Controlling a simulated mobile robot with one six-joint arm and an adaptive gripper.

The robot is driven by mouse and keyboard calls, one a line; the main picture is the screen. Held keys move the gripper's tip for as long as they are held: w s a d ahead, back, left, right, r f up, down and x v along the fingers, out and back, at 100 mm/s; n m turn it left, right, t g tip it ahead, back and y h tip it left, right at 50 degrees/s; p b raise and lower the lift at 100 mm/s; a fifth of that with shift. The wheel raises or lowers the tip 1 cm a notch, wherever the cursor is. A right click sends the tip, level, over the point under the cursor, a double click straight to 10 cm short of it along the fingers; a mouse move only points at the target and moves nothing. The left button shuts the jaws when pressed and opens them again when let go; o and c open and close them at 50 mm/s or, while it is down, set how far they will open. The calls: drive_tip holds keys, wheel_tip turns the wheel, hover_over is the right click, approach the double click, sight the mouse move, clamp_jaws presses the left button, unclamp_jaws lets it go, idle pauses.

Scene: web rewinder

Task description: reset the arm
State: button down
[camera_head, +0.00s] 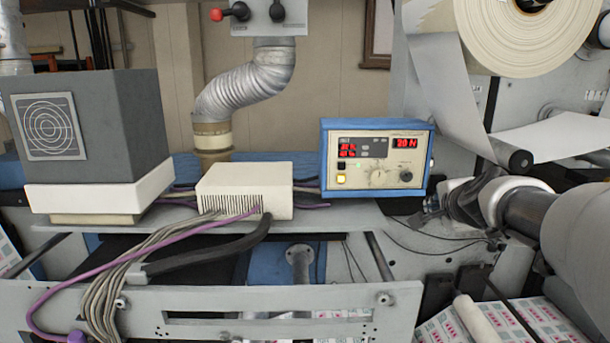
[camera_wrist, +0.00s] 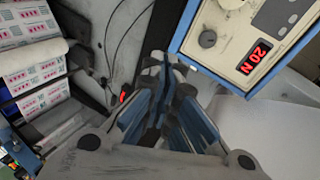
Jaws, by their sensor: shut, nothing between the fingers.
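My arm (camera_head: 535,213) reaches in from the right in the head view. My gripper (camera_head: 432,205) is at its end, just right of the lower right corner of the blue-framed control box (camera_head: 378,158). In the wrist view my gripper (camera_wrist: 163,68) points away from the camera, its fingers together with nothing between them. The control box (camera_wrist: 245,42) fills the upper right there, tilted, with a red display reading 20 N. From these views I cannot tell the exact gap between the fingertips and the box.
A white vented box (camera_head: 245,190) with grey and purple cables stands left of the control box. A grey box with a round grille (camera_head: 95,125) is at far left. A large paper roll (camera_head: 520,30) and its web hang above my arm. Printed web (camera_wrist: 35,75) runs at left in the wrist view.

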drive_tip(key=s+a+f+n+g+y, duration=0.35)
drive_tip(key=s+a+n, duration=0.8)
drive_tip(key=s, duration=0.65)
drive_tip(key=s+a+f+n+g+h, duration=0.1)
drive_tip(key=s+f+n+g, duration=0.15)
drive_tip(key=s+f, duration=0.45)
drive_tip(key=s+a+f+n+g+h, duration=0.1)
drive_tip(key=s+a+f+n, duration=0.2)
drive_tip(key=s, duration=0.7)
wheel_tip(320, 180, down, 19)
drive_tip(key=s+d+b, duration=0.1)
drive_tip(key=s+b, duration=0.1)
drive_tip(key=b, duration=1.4)
drive_tip(key=shift+d+r+n+g+b, duration=0.2)
drive_tip(key=shift+d+n+g+b, duration=0.1)
drive_tip(key=shift+g+b, duration=0.1)
drive_tip(key=shift+y, duration=0.25)
